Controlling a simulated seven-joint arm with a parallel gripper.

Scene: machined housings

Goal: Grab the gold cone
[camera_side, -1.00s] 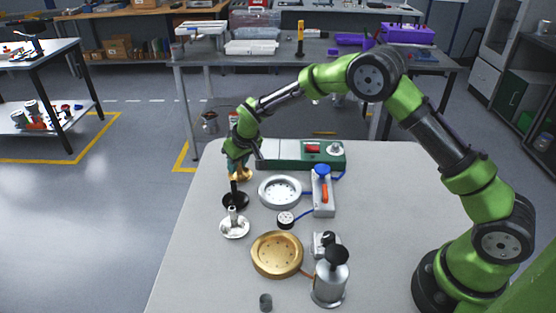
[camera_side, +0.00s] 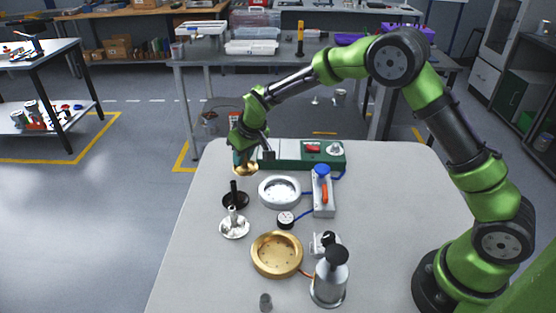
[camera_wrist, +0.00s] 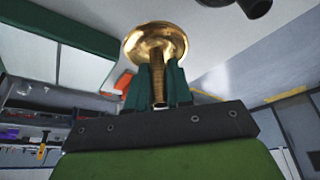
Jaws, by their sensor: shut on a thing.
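The gold cone (camera_side: 246,169) is a shiny brass piece with a wide round flange and a narrow stem. In the wrist view the gold cone (camera_wrist: 156,45) shows its stem between the two dark green fingers of my gripper (camera_wrist: 160,85). My gripper (camera_side: 245,156) is shut on the stem and holds the cone with its flange downward, above the far left of the table in the side view.
A silver round housing (camera_side: 280,191), a gold housing (camera_side: 277,254) and a green box (camera_side: 300,154) are nearby. The table's right part is clear.

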